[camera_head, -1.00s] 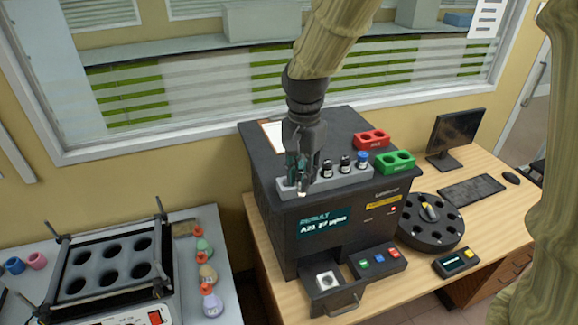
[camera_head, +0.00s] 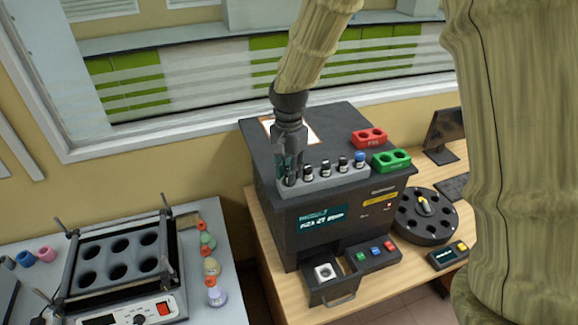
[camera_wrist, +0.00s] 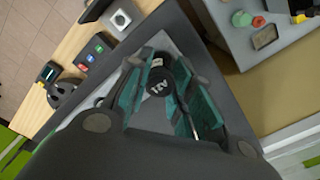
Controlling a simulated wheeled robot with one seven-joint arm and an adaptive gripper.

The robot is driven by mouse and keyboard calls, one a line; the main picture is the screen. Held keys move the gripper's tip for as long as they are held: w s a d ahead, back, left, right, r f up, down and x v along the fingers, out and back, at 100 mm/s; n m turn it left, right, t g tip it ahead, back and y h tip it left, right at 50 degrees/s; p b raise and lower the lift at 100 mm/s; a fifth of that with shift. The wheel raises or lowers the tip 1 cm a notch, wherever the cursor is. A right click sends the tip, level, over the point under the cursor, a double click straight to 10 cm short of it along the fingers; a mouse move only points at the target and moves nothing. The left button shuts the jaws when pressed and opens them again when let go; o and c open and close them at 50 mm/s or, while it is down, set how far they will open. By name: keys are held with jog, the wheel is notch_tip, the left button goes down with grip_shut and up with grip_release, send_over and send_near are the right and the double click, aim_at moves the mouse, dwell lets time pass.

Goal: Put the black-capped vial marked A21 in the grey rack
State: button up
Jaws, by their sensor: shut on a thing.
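The black-capped vial (camera_wrist: 157,80) shows A21 on its cap in the wrist view, between the teal finger pads of my gripper (camera_wrist: 160,88). My gripper (camera_head: 289,172) is shut on this vial at the left end of the grey rack (camera_head: 335,182) in the head view. The vial is upright and low at the leftmost place of the rack. Its lower part is hidden, so I cannot tell how deep it sits.
The rack stands on a dark analyser (camera_head: 285,222) with an open drawer (camera_head: 330,285). A red holder (camera_head: 369,138) and a green holder (camera_head: 391,160) lie on its top, right of the rack. A round black carousel (camera_head: 426,218) stands at right. A heating block (camera_head: 118,262) stands at left.

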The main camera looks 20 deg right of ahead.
jog(key=shift+s+f, duration=0.1)
jog(key=shift+f, duration=0.05)
jog(key=shift+f, duration=0.15)
jog(key=o, duration=0.9)
jog(key=shift+o, duration=0.2)
notch_tip(320, 180, up, 12)
jog(key=b, duration=0.5)
jog(key=shift+r, duration=0.2)
